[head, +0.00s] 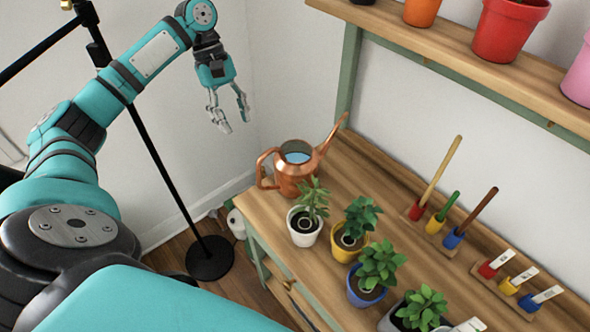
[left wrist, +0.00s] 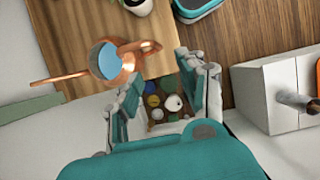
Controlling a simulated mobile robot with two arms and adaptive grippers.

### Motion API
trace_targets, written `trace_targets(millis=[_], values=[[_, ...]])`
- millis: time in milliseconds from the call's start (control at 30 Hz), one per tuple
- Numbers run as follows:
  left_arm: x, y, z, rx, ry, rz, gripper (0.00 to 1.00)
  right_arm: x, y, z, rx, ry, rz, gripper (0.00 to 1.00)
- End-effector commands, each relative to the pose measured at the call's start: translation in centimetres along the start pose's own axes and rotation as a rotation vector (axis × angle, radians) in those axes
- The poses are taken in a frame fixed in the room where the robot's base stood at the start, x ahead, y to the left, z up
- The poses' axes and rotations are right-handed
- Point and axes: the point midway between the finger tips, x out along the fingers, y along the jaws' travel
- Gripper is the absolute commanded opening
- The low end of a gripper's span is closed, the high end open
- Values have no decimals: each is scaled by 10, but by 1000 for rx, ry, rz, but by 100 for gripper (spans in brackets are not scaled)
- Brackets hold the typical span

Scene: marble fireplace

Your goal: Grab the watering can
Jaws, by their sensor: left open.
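The copper watering can (head: 292,170) stands upright at the far left corner of the wooden bench. It has water inside, its spout points up right and its handle faces left. My left gripper (head: 236,125) hangs in the air up and left of the can, fingers apart and empty. In the left wrist view the can (left wrist: 112,72) lies left of my gripper (left wrist: 169,82), its handle towards the fingers and its spout pointing left. The fingers do not touch it. My right gripper is not in view.
Several potted plants (head: 304,228) line the bench's front edge (head: 262,238), the nearest close to the can. Tool holders (head: 436,222) stand towards the back. A shelf (head: 450,58) with pots hangs above. A black stand (head: 210,258) is on the floor at left.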

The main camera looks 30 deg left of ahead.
Motion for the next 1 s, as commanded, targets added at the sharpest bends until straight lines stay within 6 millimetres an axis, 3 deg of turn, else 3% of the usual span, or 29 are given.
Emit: trace_targets(millis=[133,600,1000], values=[[17,-1,-3,-2,0,-5,40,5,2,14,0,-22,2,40],[111,0,-1,0,-1,-4,40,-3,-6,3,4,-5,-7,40],[149,2,1,0,-2,-3,40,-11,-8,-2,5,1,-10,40]])
